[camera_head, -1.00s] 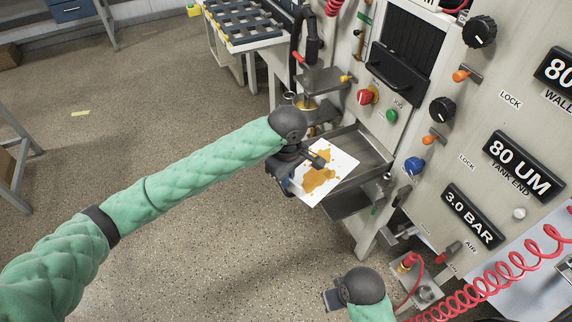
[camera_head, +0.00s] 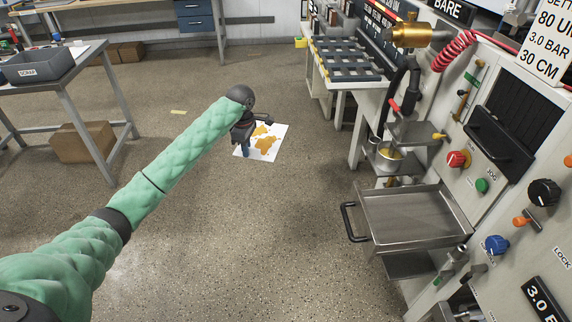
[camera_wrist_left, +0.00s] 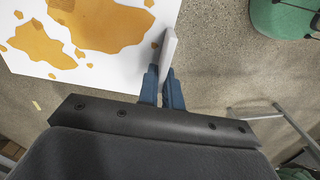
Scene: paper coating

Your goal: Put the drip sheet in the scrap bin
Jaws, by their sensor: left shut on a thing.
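The drip sheet (camera_head: 264,142) is white with orange-brown stains. My left gripper (camera_head: 244,148) is shut on its left edge and holds it above the open floor. In the left wrist view the sheet (camera_wrist_left: 120,62) spreads left from the blue fingers (camera_wrist_left: 164,80), which are closed on its edge. The scrap bin (camera_head: 38,66), a grey open tray with a label reading like "SCRAP", stands on a table at the far left, well away from the gripper. My right gripper is not in view.
The grey table (camera_head: 72,75) bears the bin, with a cardboard box (camera_head: 84,142) beneath. The coating machine's empty metal tray (camera_head: 412,217) with a black handle juts out at right. A rack table (camera_head: 345,62) stands behind. The floor between is clear.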

